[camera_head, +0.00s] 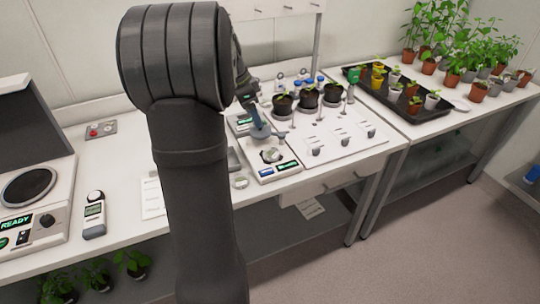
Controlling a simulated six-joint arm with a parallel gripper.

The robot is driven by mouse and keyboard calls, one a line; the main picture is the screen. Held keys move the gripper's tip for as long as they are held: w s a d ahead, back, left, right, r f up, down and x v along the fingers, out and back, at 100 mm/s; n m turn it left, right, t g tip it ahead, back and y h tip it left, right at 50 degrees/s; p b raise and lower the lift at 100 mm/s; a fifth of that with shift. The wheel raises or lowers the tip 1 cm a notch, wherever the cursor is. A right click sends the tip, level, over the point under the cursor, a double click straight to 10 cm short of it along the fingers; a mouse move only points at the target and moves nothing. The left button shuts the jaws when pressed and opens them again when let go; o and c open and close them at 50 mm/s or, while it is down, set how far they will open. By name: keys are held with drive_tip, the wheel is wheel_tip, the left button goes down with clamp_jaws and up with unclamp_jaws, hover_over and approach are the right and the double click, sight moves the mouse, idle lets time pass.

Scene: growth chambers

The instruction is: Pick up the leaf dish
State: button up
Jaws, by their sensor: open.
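A small, round, pale dish (240,182) lies on the white bench, just left of a white device. I take it for the leaf dish, but it is too small to see any leaf in it. A second small round piece (271,155) sits on top of the white device; I cannot tell whether it is a dish or part of the device. My gripper (268,134) is open above the device, over this round piece and up and to the right of the pale dish. It holds nothing that I can see. My dark arm covers much of the middle bench.
A white panel (340,143) with knobs lies right of the device, with several dark pots (308,97) behind it. A black tray (400,110) of seedlings stands farther right. A handheld meter (94,214) and a machine reading READY (30,222) stand at the left.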

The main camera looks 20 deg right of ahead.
drive_tip(key=a+h, duration=0.1)
drive_tip(key=a, duration=0.1)
approach(271, 153)
drive_tip(key=x, duration=0.2)
drive_tip(key=shift+a+f, duration=0.1)
drive_tip(key=shift+f, duration=0.3)
drive_tip(key=shift+d+x, duration=0.2)
drive_tip(key=shift+x, duration=2.55)
drive_tip(key=shift+r, duration=0.1)
drive_tip(key=c, duration=0.8)
drive_tip(key=shift+r, duration=0.1)
